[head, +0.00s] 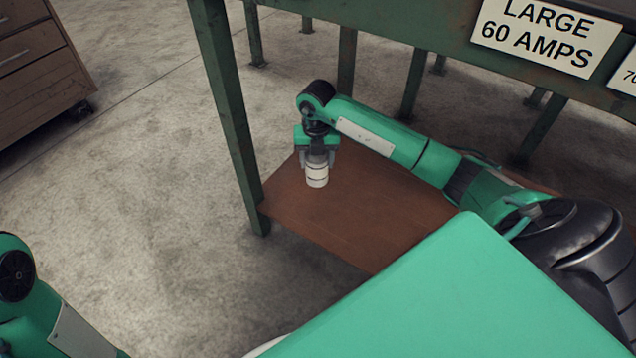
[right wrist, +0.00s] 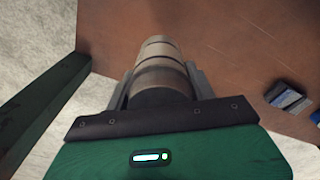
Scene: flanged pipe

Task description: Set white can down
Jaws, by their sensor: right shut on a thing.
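The white can (head: 317,176) has dark bands and is upright in the head view, between the fingers of my right gripper (head: 318,160). The can also shows in the right wrist view (right wrist: 160,70), with a finger on each side of it. My right gripper is shut on the can, over the left part of the brown lower shelf (head: 370,215). I cannot tell whether the can's base touches the shelf. My left gripper is not in view; only part of my left arm shows at the lower left of the head view.
A green table leg (head: 232,120) stands just left of the can. The green bench edge (head: 425,22) with labels is above. A small blue and grey object (right wrist: 288,98) lies on the shelf in the right wrist view. The shelf in front of the can is clear.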

